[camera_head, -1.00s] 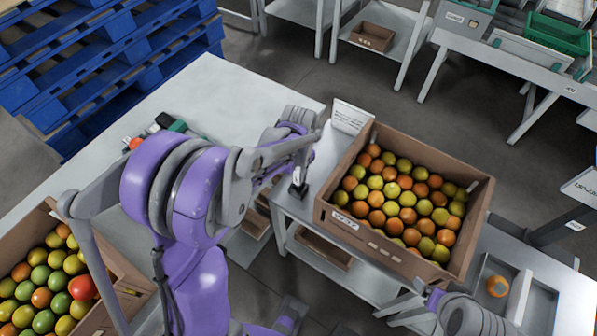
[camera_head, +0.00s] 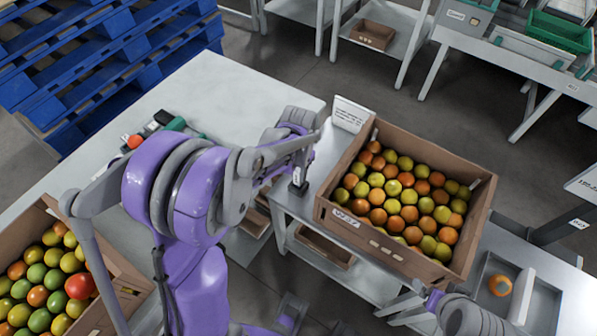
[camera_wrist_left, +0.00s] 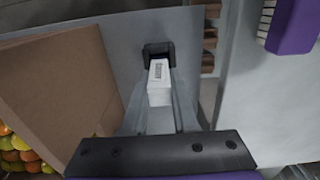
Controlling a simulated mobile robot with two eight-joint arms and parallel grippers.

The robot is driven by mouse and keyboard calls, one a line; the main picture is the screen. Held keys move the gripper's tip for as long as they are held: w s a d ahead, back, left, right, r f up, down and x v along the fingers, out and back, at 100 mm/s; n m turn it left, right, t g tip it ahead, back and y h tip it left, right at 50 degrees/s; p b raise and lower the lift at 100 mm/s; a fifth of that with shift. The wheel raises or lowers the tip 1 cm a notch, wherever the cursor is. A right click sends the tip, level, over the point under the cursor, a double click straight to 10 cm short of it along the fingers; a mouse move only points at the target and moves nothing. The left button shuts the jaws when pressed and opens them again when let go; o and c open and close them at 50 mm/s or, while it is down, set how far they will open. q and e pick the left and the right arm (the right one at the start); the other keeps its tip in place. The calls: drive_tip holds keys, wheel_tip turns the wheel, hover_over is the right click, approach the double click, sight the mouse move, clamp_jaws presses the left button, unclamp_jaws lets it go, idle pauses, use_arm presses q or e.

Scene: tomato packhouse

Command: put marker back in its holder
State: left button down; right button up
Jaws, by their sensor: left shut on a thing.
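The marker (camera_wrist_left: 159,82) is a white, block-like piece with a small printed label in the left wrist view. My left gripper (camera_wrist_left: 160,98) is shut on it, one finger on each side. The black holder (camera_wrist_left: 158,49) lies right at the marker's far end; how deep the marker sits in it is hard to tell. In the head view the dark holder (camera_head: 298,188) stands on a grey table corner, with my left gripper (camera_head: 299,168) just above it. Part of my right arm shows at the lower right edge; its fingers cannot be made out.
A cardboard crate (camera_head: 328,218) full of tomatoes stands close beside the holder. A white sign (camera_head: 350,114) stands behind it. Another tomato crate (camera_head: 128,290) is at lower left. A metal tray (camera_head: 545,300) with one tomato is at right. The pale tabletop (camera_head: 235,100) has free room.

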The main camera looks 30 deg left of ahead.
use_arm(q)
drive_tip(key=shift+f+b, duration=0.75)
drive_tip(key=shift+f, duration=0.2)
drive_tip(key=c, duration=0.6)
unclamp_jaws()
drive_tip(key=shift+c, duration=0.4)
drive_tip(key=shift+c, duration=1.2)
drive_tip(key=shift+r, duration=0.15)
drive_tip(key=shift+r+p, duration=2.2)
drive_tip(key=shift+r, duration=1.2)
